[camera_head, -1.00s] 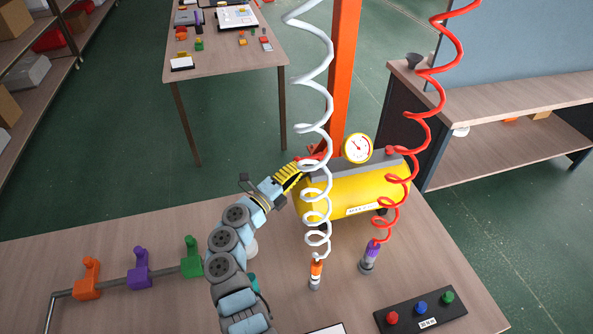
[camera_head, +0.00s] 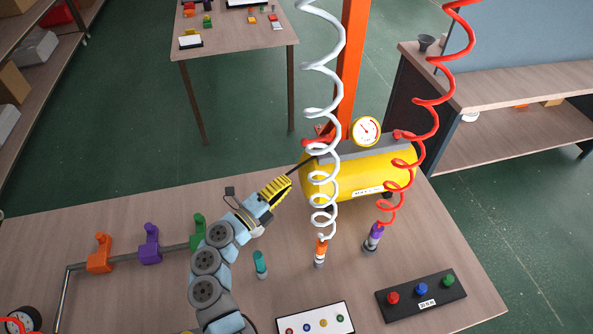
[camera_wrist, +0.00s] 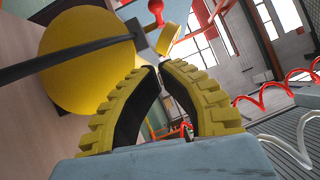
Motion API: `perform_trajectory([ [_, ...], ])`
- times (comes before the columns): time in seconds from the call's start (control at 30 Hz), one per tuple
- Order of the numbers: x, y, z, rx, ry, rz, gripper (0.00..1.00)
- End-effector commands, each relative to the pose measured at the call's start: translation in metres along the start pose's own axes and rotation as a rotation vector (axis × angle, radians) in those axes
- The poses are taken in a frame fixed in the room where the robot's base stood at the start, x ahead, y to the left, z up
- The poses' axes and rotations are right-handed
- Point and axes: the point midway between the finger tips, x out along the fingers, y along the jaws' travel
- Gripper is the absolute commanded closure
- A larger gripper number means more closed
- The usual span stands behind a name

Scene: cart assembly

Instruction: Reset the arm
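My arm reaches over the wooden table from its front edge, bent toward the yellow air compressor. My gripper (camera_head: 284,182) has yellow ribbed fingers and is near the left end of the compressor (camera_head: 345,180), apart from it. In the wrist view my gripper (camera_wrist: 159,67) has its fingertips together with nothing held between them. The compressor's round yellow end (camera_wrist: 85,60) and a dark bar (camera_wrist: 70,50) across it fill the upper left there.
White and red coiled hoses (camera_head: 322,110) hang right of my gripper, ending at an orange-tipped tool (camera_head: 320,250) and a purple one (camera_head: 373,238). A teal-topped piece (camera_head: 260,264) stands near my arm. Coloured hooks (camera_head: 149,245) sit on a rail at left. A button box (camera_head: 421,294) is at right.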

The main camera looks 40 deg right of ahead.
Motion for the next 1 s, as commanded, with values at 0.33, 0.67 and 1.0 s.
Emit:
perform_trajectory([
  [0.33,-0.021,-0.001,0.000,0.002,0.001,0.000,1.00],
  [0.67,-0.031,-0.010,-0.023,-0.069,-0.001,-0.103,1.00],
  [1.0,-0.097,-0.071,-0.086,-0.289,-0.039,-0.540,1.00],
])
